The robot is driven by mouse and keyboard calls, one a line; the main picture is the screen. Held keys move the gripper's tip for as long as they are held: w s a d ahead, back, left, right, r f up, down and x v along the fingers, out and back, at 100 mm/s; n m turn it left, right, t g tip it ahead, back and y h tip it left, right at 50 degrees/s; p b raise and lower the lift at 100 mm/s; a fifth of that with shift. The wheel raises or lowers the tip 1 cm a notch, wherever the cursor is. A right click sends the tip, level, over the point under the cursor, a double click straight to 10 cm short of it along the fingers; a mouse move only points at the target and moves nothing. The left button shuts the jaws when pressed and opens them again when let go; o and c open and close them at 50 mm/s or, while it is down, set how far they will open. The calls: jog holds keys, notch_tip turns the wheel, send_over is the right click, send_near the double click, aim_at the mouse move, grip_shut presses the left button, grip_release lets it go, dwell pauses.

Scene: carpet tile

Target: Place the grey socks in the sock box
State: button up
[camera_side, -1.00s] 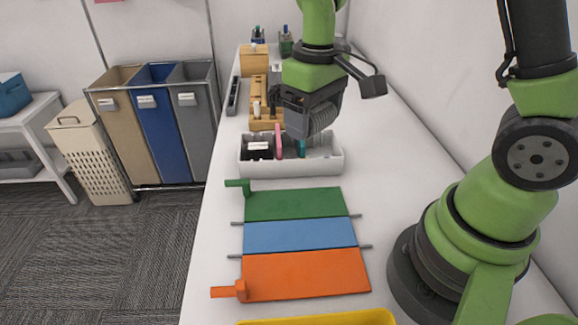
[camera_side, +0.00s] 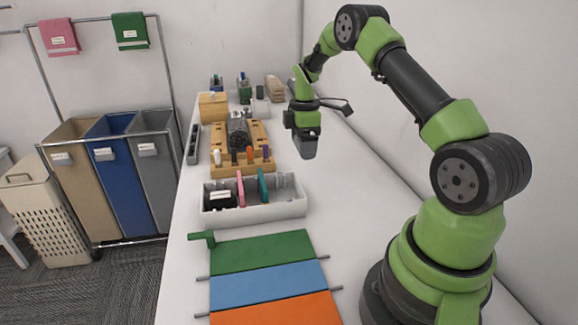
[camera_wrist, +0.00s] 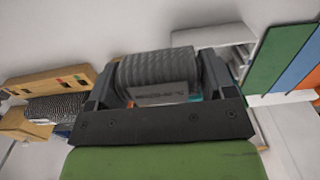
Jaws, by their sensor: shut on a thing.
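My gripper (camera_side: 305,136) hangs over the table, behind and to the right of the white divided box (camera_side: 275,209). In the wrist view my gripper (camera_wrist: 158,78) is shut on a rolled pair of ribbed grey socks (camera_wrist: 157,67) with a pale label band. The socks also show as a grey lump under the gripper (camera_side: 305,150) in the side view, held above the table. The white box has a pink divider (camera_side: 241,189) and a teal divider (camera_side: 263,185), with a dark labelled item (camera_side: 219,197) in its left compartment. I cannot tell whether this is the sock box.
A wooden rack (camera_side: 260,131) with coloured pegs and a dark knitted bundle (camera_side: 238,130) stands left of my gripper. A folding board with green (camera_side: 262,252), blue and orange panels lies in front of the box.

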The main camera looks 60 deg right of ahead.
aim_at(302, 183)
notch_tip(302, 183, down, 9)
dwell(0.4)
